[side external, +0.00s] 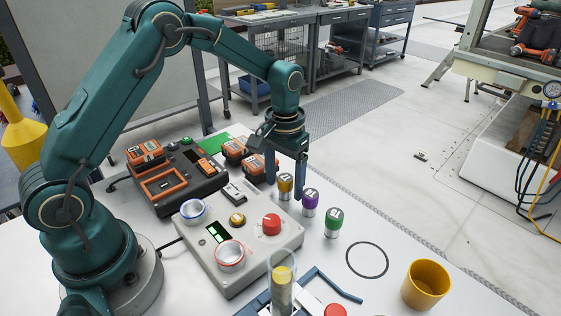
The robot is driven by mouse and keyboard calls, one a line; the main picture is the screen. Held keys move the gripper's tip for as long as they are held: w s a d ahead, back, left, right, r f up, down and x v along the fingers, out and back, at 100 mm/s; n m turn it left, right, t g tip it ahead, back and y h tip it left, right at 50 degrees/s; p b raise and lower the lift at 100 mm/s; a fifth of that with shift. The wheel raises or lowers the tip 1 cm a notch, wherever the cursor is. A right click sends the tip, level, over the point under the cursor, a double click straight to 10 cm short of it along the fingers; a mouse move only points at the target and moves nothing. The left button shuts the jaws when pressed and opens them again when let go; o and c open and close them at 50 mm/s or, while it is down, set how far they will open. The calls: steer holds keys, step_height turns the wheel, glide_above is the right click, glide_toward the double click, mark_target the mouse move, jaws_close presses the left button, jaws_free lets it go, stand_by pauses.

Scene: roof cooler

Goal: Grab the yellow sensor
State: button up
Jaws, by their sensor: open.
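The yellow sensor (286,188) is a small upright cylinder with a yellow top and a metallic lower part, standing on the white table. It is the leftmost of a row, beside a purple-topped sensor (310,202) and a green-topped sensor (333,221). My gripper (286,185) points down with its jaws open. In this view one finger shows to the left of the yellow sensor and the other to its right, close to the purple sensor. I cannot tell whether either finger touches a sensor.
A grey control box (238,250) with a red knob stands left of the sensors. Orange-and-black battery packs (236,149) lie behind it. A yellow cup (426,285), a dark ring (367,260) and a clear tube (281,288) are in front. Bare table lies around the ring.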

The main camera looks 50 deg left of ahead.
steer(key=shift+c, duration=0.3)
jaws_close()
